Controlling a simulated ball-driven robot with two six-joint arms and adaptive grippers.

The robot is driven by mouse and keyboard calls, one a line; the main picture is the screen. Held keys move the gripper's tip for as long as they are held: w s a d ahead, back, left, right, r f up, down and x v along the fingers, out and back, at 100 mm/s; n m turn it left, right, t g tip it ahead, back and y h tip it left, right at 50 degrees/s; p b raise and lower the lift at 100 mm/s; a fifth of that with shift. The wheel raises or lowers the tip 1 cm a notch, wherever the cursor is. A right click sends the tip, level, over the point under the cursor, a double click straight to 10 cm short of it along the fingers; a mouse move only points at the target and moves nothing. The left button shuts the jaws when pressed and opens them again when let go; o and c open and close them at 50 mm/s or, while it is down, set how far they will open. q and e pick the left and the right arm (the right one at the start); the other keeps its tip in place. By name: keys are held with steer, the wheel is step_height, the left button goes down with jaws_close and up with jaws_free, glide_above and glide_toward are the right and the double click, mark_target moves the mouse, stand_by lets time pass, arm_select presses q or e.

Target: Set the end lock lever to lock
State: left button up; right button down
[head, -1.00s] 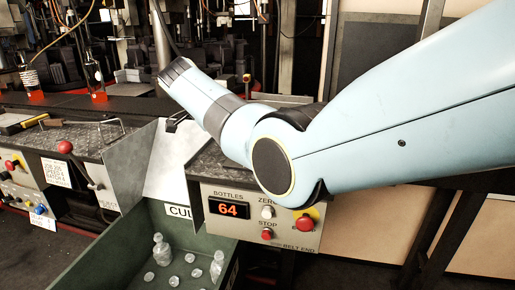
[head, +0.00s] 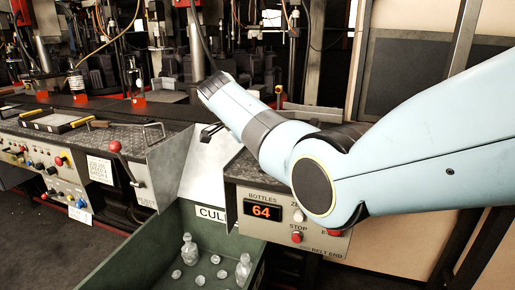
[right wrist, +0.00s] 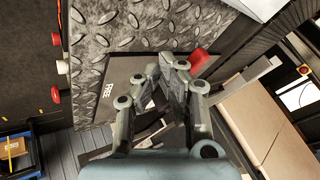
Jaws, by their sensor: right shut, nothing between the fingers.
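In the right wrist view, a red knob (right wrist: 199,60) shows just beyond my right gripper (right wrist: 174,72), by the edge of the tread-plate deck. It looks like the end lock lever's knob, but its shaft is hidden behind the fingers. A dark plate marked FREE (right wrist: 109,90) lies to the left of the fingers. The right gripper is shut and empty, close to the knob; I cannot tell whether they touch. In the head view, my right arm reaches over the belt-end panel and hides the lever. My left gripper is out of view.
The belt-end panel (head: 250,230) carries a display reading 64 and buttons. A green cullet bin (head: 140,250) holding small bottles stands below the metal chute (head: 205,165). Another red-knobbed lever (head: 115,147) stands left of the chute. Bottles stand on the machine behind.

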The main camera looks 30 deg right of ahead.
steer(key=shift+v, duration=1.15)
steer(key=shift+w+a+r, duration=0.15)
steer(key=shift+a+r, duration=0.1)
steer(key=shift+a, duration=0.05)
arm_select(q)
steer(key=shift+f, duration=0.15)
arm_select(e)
steer(key=w+v, duration=0.1)
steer(key=v, duration=0.5)
steer(key=shift+a+r, duration=0.35)
steer(key=shift+a, duration=0.05)
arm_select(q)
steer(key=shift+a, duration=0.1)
